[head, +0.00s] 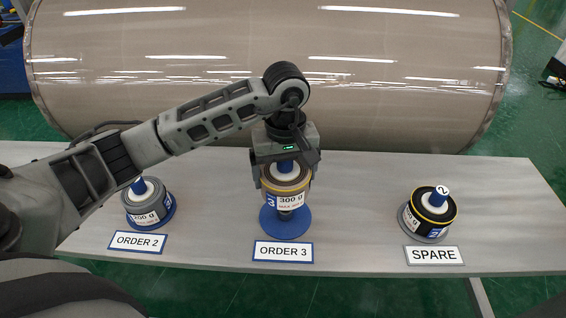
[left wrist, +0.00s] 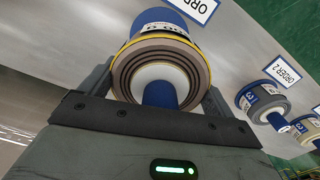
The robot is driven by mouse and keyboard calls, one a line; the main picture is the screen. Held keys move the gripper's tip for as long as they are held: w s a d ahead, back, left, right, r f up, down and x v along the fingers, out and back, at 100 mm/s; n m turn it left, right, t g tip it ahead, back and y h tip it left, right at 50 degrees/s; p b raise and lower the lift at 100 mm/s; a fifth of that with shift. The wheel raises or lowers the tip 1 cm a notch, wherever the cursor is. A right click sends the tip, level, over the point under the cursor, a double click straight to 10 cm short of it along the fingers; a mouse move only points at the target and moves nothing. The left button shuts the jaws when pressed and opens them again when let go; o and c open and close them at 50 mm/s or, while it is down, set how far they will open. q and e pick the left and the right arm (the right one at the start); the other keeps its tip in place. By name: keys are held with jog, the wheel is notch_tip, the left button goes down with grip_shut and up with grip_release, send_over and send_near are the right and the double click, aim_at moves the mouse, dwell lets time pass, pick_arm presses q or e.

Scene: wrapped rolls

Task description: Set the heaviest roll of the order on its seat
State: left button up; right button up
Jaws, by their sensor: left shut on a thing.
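My left gripper (head: 286,172) is shut on a grey-brown roll (head: 289,200) with a white "300 g" label, a blue patch and a yellow rim. The roll is upright above the round blue seat (head: 285,224) behind the ORDER 3 sign (head: 283,252), with the seat's disc showing below it. A blue core stands out of its top. In the left wrist view, the fingers flank the roll (left wrist: 160,62), whose ringed end and blue core face the camera. Whether the roll touches the seat's post is unclear. My right gripper is not in view.
A "200 g" roll (head: 148,208) sits behind the ORDER 2 sign (head: 138,242) at left. A black, yellow-rimmed roll (head: 428,214) sits behind the SPARE sign (head: 434,255) at right. A large beige cylinder (head: 380,90) lies behind the table (head: 350,210).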

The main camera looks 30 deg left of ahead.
pick_arm(q)
jog(key=shift+d+f+b, duration=0.1)
jog(key=shift+f+b, duration=0.25)
jog(key=shift+f, duration=0.5)
jog(key=shift+f+b, duration=0.35)
jog(key=shift+f, duration=0.3)
notch_tip(320, 180, down, 4)
jog(key=b, duration=0.3)
jog(key=shift+r, duration=0.25)
jog(key=shift+f+b, duration=0.8)
jog(key=shift+f, duration=0.25)
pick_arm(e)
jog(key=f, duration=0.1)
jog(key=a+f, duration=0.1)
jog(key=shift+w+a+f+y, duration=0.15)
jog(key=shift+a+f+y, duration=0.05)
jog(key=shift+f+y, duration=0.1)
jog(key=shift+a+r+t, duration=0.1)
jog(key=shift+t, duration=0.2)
pick_arm(q)
jog(key=o, duration=0.9)
